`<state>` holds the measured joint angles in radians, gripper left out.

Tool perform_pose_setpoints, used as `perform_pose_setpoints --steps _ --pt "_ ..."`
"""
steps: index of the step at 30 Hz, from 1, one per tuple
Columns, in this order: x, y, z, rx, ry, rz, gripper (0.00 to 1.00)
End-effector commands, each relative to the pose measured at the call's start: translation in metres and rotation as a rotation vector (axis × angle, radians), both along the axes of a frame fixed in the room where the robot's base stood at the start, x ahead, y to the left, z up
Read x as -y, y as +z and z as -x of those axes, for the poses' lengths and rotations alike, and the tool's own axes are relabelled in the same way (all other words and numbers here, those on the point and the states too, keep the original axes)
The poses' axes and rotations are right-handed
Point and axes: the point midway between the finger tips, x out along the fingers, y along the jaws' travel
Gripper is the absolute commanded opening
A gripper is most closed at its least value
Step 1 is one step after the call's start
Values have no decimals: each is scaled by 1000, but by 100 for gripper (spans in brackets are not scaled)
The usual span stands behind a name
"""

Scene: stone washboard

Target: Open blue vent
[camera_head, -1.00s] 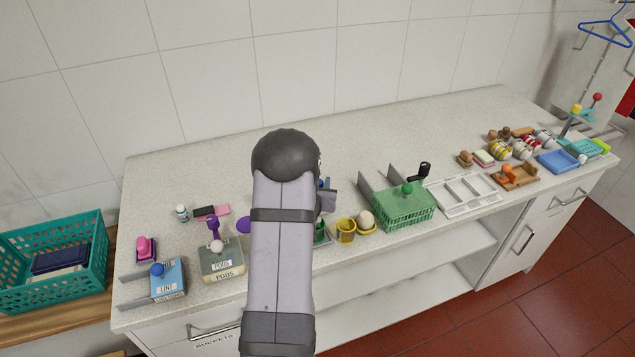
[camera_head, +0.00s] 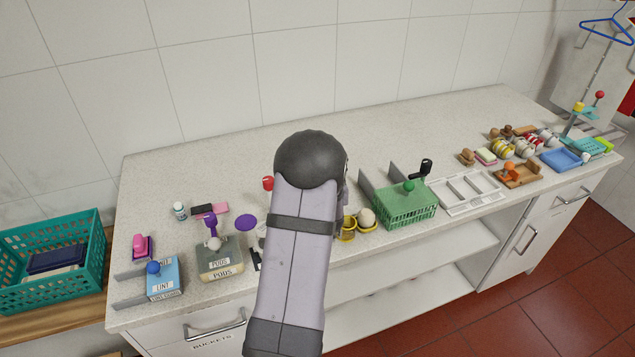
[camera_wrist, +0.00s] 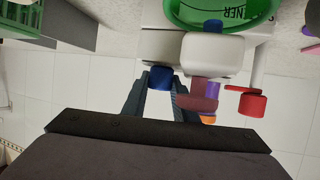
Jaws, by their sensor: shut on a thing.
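In the wrist view a blue knob-like part (camera_wrist: 159,77), seemingly the blue vent, sits between the fingertips of my gripper (camera_wrist: 161,83). The fingers are shut on it. It is beside the underside of a pale block-like body (camera_wrist: 205,53), with a green round piece (camera_wrist: 222,12) bearing partly readable lettering behind it. In the head view my arm hides the gripper and this blue part. I cannot tell whether the vent is open or closed.
A red knob (camera_wrist: 252,104) and a dark red part (camera_wrist: 200,96) are close to the fingers' right. In the head view a green basket (camera_head: 405,210) and white divided tray (camera_head: 467,194) stand to the right. Boxes with blue (camera_head: 163,279) and white (camera_head: 219,260) knobs stand left.

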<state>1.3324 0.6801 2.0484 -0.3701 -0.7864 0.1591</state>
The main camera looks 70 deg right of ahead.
Motion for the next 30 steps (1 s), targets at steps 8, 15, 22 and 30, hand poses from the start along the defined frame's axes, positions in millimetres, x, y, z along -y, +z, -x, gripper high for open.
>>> perform_pose_setpoints --steps 8,15,22,30 --pt "1 3 0 0 20 5 4" --pt "1 2 0 -1 20 4 34" --pt "0 1 0 -1 19 2 34" --pt "-10 5 7 0 17 3 34"
